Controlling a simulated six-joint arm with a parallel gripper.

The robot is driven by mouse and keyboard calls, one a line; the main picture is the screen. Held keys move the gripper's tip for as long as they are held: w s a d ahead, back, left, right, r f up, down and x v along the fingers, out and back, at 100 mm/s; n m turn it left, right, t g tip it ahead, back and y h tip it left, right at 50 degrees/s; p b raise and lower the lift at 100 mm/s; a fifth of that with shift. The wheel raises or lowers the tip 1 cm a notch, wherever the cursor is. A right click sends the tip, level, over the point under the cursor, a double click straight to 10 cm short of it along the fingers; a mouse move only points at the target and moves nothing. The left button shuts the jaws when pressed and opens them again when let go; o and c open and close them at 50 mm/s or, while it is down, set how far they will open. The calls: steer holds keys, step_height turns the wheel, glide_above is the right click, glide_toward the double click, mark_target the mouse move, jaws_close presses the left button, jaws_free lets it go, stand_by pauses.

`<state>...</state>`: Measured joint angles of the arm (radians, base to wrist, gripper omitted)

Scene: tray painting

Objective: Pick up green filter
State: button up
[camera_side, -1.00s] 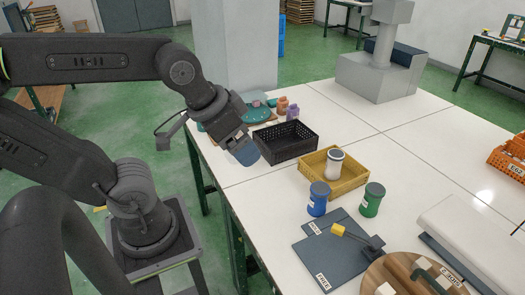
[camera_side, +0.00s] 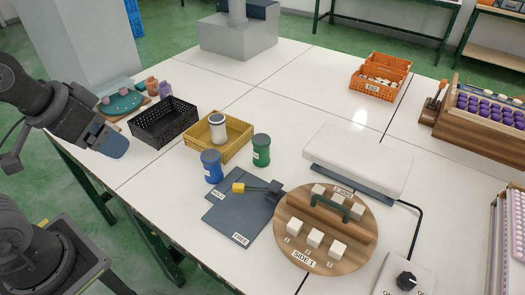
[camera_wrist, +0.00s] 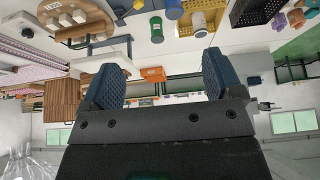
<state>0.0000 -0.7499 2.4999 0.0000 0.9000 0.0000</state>
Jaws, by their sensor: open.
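The green filter (camera_side: 261,150) is a green canister with a dark lid, upright on the white table right of the yellow crate. It also shows in the wrist view (camera_wrist: 156,32), near the top. My gripper (camera_side: 115,146) is at the table's left edge, left of the black crate and well apart from the green filter. In the wrist view its two blue fingers (camera_wrist: 160,80) are spread with nothing between them.
A blue canister (camera_side: 211,166) stands left of the green filter. The yellow crate (camera_side: 205,152) holds a white canister (camera_side: 217,124). A black crate (camera_side: 160,138) lies near my gripper. A grey mat (camera_side: 232,222) and a round wooden board (camera_side: 300,259) lie in front.

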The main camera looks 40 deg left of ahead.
steer(key=shift+o, duration=0.4)
glide_above(261, 139)
steer(key=s+a, duration=0.2)
steer(key=s, duration=0.8)
step_height(261, 139, down, 11)
steer(key=shift+t, duration=0.5)
steer(key=x, duration=0.5)
steer(key=d+x, duration=0.1)
steer(key=x, duration=0.9)
steer(key=shift+w+d+r, duration=0.15)
steer(key=shift+d+r, duration=0.05)
steer(key=shift+d, duration=0.05)
steer(key=shift+d+x, duration=0.15)
steer(key=shift+x, duration=1.25)
steer(key=shift+d+x, duration=0.1)
steer(key=shift+x, duration=1.3)
steer(key=shift+f, duration=0.1)
